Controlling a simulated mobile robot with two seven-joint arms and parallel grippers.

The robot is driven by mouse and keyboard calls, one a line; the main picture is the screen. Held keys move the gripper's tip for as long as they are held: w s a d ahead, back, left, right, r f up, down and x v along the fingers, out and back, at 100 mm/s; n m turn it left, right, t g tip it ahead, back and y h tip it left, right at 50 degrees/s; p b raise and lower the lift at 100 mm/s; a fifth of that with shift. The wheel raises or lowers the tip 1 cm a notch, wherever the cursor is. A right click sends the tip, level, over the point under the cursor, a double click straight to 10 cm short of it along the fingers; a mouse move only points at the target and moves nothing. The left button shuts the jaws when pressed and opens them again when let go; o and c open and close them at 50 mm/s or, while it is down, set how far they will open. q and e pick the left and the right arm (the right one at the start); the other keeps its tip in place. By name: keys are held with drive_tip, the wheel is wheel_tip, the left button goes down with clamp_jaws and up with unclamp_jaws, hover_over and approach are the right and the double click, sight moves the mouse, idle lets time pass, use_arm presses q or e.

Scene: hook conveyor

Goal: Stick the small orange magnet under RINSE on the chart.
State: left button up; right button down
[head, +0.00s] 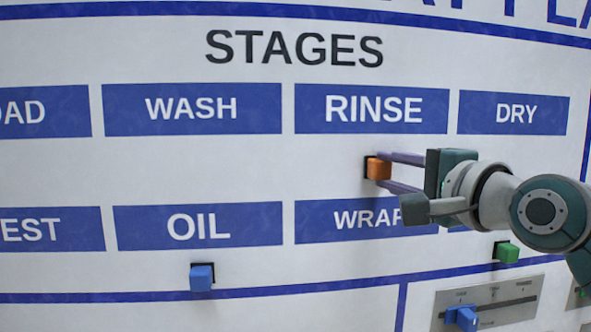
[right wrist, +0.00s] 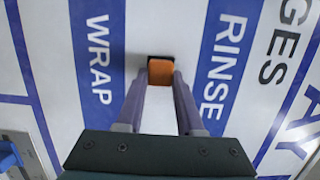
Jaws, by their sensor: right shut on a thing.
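The small orange magnet (head: 378,169) is at the chart face in the white space below the RINSE label (head: 372,109) and above the WRAP label (head: 350,219). My right gripper (head: 390,172) is shut on it, with one finger on each side. In the right wrist view the magnet (right wrist: 160,71) sits between the fingertips, between the WRAP and RINSE bands, with a dark backing behind it. It looks to be against the chart, though I cannot tell for certain that it touches. My left gripper is not in view.
A blue magnet (head: 201,277) is on the chart under OIL. A green magnet (head: 507,252) is at the lower right, below my right arm. A grey slider panel (head: 495,300) with a blue knob (head: 462,318) is at the bottom right. The space under WASH is clear.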

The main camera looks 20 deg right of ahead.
drive_tip(key=shift+c, duration=2.3)
unclamp_jaws()
drive_tip(key=shift+s, duration=0.1)
drive_tip(key=shift+s+f, duration=0.1)
drive_tip(key=shift+s, duration=0.25)
drive_tip(key=s+b, duration=0.4)
drive_tip(key=s, duration=0.4)
drive_tip(key=s+a+f+n+g+y+p, duration=0.1)
drive_tip(key=s+a+f+n+g+p, duration=0.15)
drive_tip(key=f+n, duration=0.25)
drive_tip(key=s+a+f+n+g+p, duration=0.2)
drive_tip(key=s+a+f+n+g, duration=0.1)
drive_tip(key=a+f+n+g, duration=0.15)
drive_tip(key=s+a+f+n+g+p, duration=0.2)
drive_tip(key=s+f+n+g, duration=0.1)
drive_tip(key=s, duration=0.5)
drive_tip(key=s+a+f+n+g+p, duration=0.1)
drive_tip(key=s+f+n+g, duration=0.3)
drive_tip(key=s+n, duration=0.4)
drive_tip(key=shift+s+a+f+p, duration=0.15)
drive_tip(key=shift+a+f+p, duration=0.2)
drive_tip(key=shift+a+f, duration=0.5)
